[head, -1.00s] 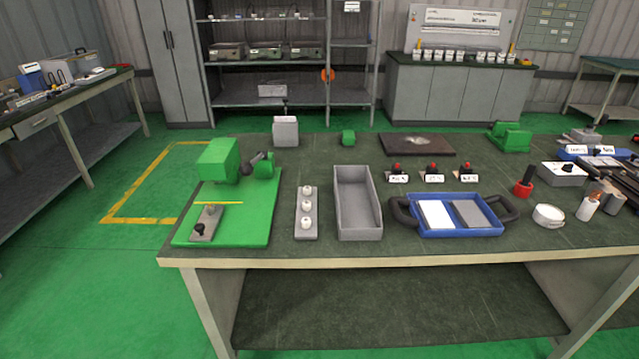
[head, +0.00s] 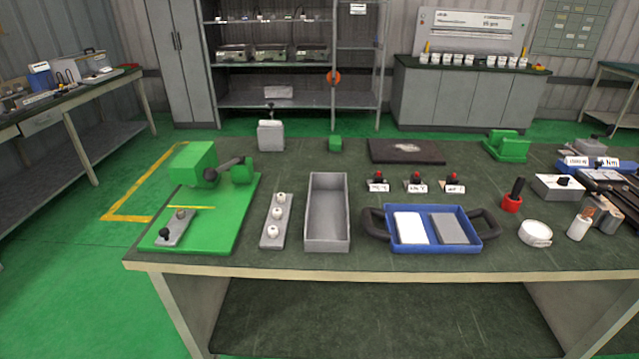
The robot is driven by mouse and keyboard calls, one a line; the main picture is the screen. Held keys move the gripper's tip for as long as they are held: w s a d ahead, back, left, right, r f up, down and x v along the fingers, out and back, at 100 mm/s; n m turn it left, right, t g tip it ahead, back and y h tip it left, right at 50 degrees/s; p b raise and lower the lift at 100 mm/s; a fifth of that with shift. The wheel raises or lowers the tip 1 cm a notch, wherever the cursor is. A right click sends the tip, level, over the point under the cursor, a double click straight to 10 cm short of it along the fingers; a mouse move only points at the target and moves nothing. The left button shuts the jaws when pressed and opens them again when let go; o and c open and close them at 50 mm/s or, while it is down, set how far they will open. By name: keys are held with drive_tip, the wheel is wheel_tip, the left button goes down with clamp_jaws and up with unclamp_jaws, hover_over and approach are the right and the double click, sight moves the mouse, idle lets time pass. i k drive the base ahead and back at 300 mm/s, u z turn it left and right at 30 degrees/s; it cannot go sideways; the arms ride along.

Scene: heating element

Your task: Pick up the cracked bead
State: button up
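Several white beads stand in a row on a narrow grey strip (head: 268,240) on the table. The far bead (head: 281,198), the middle bead (head: 277,213) and the near bead (head: 273,231) look alike at this size, and I cannot tell which one is cracked. The strip lies between a green fixture base (head: 222,236) on its left and a grey open bin (head: 327,240) on its right. My gripper is not in view.
A blue tray (head: 436,245) with black handles holds a white and a grey block. A green machine (head: 193,162) rises from the fixture base. The table's front edge (head: 400,275) is clear.

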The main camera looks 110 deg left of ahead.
sight(182, 214)
drive_tip(key=u, duration=0.2)
drive_tip(key=k, duration=2.8)
drive_tip(key=u, duration=1.75)
drive_tip(key=i, duration=1.05)
drive_tip(key=z, duration=0.05)
